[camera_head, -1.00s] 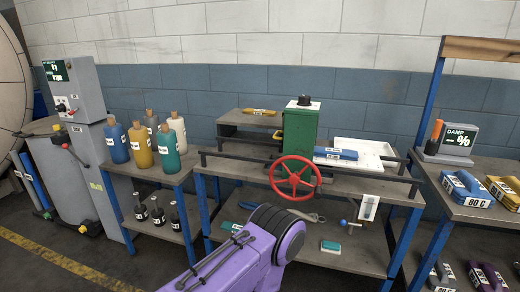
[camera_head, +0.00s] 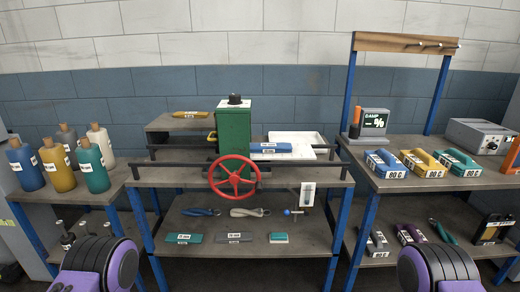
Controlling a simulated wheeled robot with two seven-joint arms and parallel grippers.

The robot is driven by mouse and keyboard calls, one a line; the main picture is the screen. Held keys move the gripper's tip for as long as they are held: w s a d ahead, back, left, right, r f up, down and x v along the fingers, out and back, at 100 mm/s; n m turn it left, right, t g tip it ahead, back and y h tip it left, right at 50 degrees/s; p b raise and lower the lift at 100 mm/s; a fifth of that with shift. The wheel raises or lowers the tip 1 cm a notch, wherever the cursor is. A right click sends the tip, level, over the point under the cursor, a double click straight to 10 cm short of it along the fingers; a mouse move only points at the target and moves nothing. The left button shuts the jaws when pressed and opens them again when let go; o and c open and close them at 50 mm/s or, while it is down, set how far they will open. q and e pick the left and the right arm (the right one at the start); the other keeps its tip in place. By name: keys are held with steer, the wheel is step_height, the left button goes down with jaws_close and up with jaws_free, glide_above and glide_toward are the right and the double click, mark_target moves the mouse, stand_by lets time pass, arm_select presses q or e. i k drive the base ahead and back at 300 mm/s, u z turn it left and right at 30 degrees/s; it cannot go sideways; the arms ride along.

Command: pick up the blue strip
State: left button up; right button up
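A blue strip (camera_head: 270,148) with a white label lies at the left part of a white tray (camera_head: 306,139), just right of the green press (camera_head: 234,131) with the red handwheel (camera_head: 234,178). A yellow strip (camera_head: 190,114) lies on the raised shelf left of the press. Purple and black links of my two arms show at the bottom left and bottom right. Neither gripper shows, so I cannot see their fingers.
A horizontal bar (camera_head: 172,163) runs along the bench front. The lower shelf holds tools and labelled strips (camera_head: 184,238). Bottles (camera_head: 92,165) stand left. The right bench holds labelled blocks (camera_head: 383,163), a DAMP display (camera_head: 375,122) and a grey box (camera_head: 482,137).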

mark_target(261, 147)
steer(key=u, duration=1.3)
steer(key=i, duration=1.45)
steer(key=z, duration=1.25)
